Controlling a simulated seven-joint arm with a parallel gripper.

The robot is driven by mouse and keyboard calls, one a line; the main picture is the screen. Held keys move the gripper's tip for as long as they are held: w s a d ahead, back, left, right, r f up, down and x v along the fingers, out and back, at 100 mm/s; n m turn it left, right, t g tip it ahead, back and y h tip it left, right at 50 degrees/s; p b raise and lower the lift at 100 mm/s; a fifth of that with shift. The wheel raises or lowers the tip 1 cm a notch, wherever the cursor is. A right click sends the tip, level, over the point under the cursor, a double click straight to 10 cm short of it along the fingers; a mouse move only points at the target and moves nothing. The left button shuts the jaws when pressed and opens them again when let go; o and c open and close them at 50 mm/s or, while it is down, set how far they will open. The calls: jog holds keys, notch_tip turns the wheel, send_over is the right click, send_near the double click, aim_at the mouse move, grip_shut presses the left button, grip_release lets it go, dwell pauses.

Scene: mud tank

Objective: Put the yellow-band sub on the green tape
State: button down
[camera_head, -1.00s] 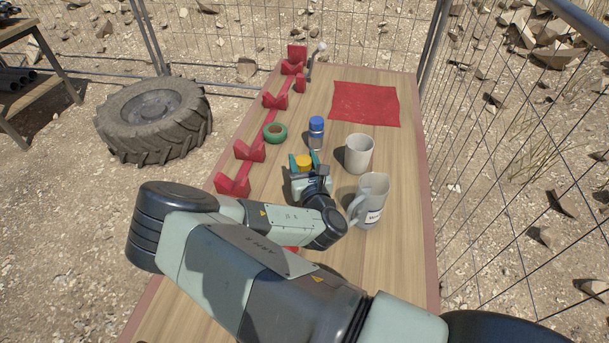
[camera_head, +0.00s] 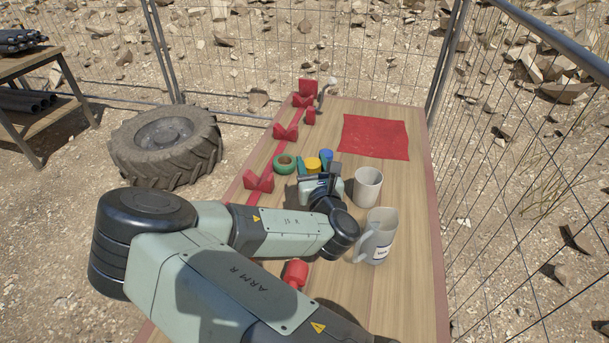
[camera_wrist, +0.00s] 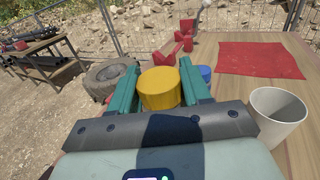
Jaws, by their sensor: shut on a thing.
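My gripper (camera_head: 314,165) is shut on the yellow-band sub (camera_head: 312,164), whose yellow top shows between the two teal fingers. In the wrist view the yellow end (camera_wrist: 159,88) sits between the fingers, and its lower part is hidden. The green tape (camera_head: 285,164) is a ring lying on the table just left of my gripper in the head view; it is not visible in the wrist view. How high the sub is held above the table I cannot tell.
A blue-topped sub (camera_head: 326,157) stands close to the right of my gripper. A white cup (camera_head: 367,187) and a grey jug (camera_head: 378,237) stand on the right. Red V-blocks (camera_head: 259,182) line the left edge. A red cloth (camera_head: 374,137) lies flat at the far right.

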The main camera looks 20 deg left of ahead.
jog(key=w+a+r, duration=0.2)
jog(key=w+a, duration=0.5)
jog(key=w, duration=0.2)
jog(key=w+a+r, duration=0.2)
jog(key=w+a, duration=0.5)
jog(key=w, duration=0.3)
notch_tip(320, 180, down, 10)
jog(key=shift+s+r, duration=0.2)
jog(key=shift+d+f, duration=0.1)
jog(key=shift+d, duration=0.05)
jog(key=c, duration=0.5)
grip_release()
jog(key=shift+f, duration=0.1)
jog(key=v, duration=1.2)
